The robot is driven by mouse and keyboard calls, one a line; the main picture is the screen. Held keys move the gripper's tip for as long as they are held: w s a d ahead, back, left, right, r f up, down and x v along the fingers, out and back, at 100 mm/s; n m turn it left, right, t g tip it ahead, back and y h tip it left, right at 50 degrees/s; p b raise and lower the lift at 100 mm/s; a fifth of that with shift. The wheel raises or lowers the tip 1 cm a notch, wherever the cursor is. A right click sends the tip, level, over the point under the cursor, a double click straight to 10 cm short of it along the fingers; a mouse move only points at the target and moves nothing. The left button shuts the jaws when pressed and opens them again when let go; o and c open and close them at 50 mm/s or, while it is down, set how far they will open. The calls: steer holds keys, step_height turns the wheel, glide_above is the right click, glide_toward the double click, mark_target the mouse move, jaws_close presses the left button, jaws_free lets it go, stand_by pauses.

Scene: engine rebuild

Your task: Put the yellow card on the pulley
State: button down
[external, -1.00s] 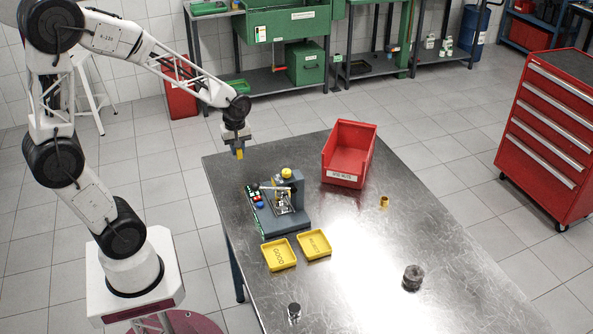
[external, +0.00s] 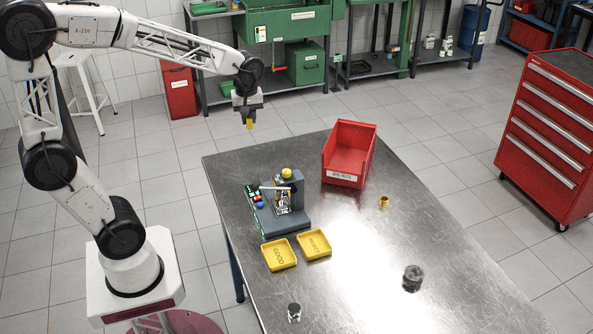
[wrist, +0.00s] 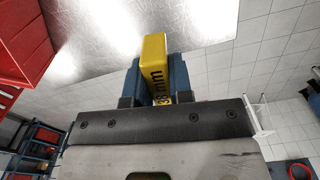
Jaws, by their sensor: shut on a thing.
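The yellow card (external: 250,125) is between the fingers of my gripper (external: 249,115), which is shut on it. In the wrist view my gripper (wrist: 158,85) has its blue fingers on both sides of the yellow card (wrist: 155,55), a thick block marked "38 mm". It hangs in the air above the far left side of the table. A dark, round, grooved part (external: 413,278) stands on the right side of the table and looks like the pulley. My gripper is far from it, up and to the left.
A grey fixture (external: 292,222) with a lever stands at the table's left. Two yellow trays (external: 293,264) (external: 328,254) lie in front of it. A red bin (external: 342,180), a brass bushing (external: 384,203) and a small dark-and-white part (external: 294,312) are also on the metal table (external: 350,285).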

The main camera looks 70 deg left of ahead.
steer(key=w+d+m, duration=0.4)
steer(key=w+d, duration=0.3)
steer(key=d, duration=0.5)
steer(key=w+d+m, duration=0.4)
steer(key=w+d, duration=0.2)
steer(key=d, duration=0.6)
steer(key=d+m, duration=0.8)
steer(key=d, duration=2.2)
step_height(320, 180, down, 11)
steer(key=shift+w+a+f, duration=0.2)
steer(key=shift+a, duration=0.05)
steer(key=shift+w, duration=0.1)
glide_above(415, 273)
steer(key=shift+a+f, duration=0.1)
steer(key=shift+f, duration=0.65)
